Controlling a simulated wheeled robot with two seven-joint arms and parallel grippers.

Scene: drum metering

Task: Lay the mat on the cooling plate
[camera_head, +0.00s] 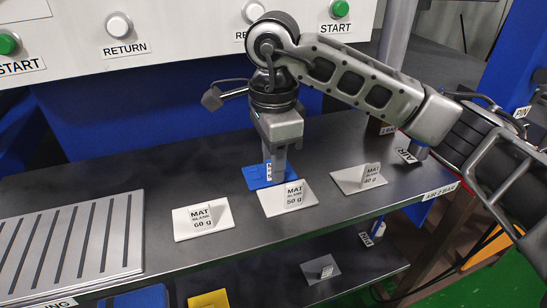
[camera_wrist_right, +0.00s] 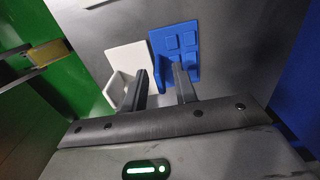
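The blue mat (camera_head: 256,180) lies on the dark bench behind the 50 g mat blank, partly hidden by my right gripper (camera_head: 278,172). In the wrist view the blue mat (camera_wrist_right: 180,45) shows raised squares and an upright part near the fingers. My right gripper (camera_wrist_right: 161,74) points down at the mat's near edge, its fingers apart with a gap between them; contact is not clear. The cooling plate (camera_head: 75,240), pale grey with dark slots, lies bare at the left; its label is cut off. My left gripper is out of view.
White mat blanks marked 60 g (camera_head: 203,222), 50 g (camera_head: 284,203) and 40 g (camera_head: 352,180) stand along the bench. A panel with buttons (camera_head: 118,25) rises behind. A lower shelf (camera_head: 360,262) holds a grey piece. Bench between plate and blanks is clear.

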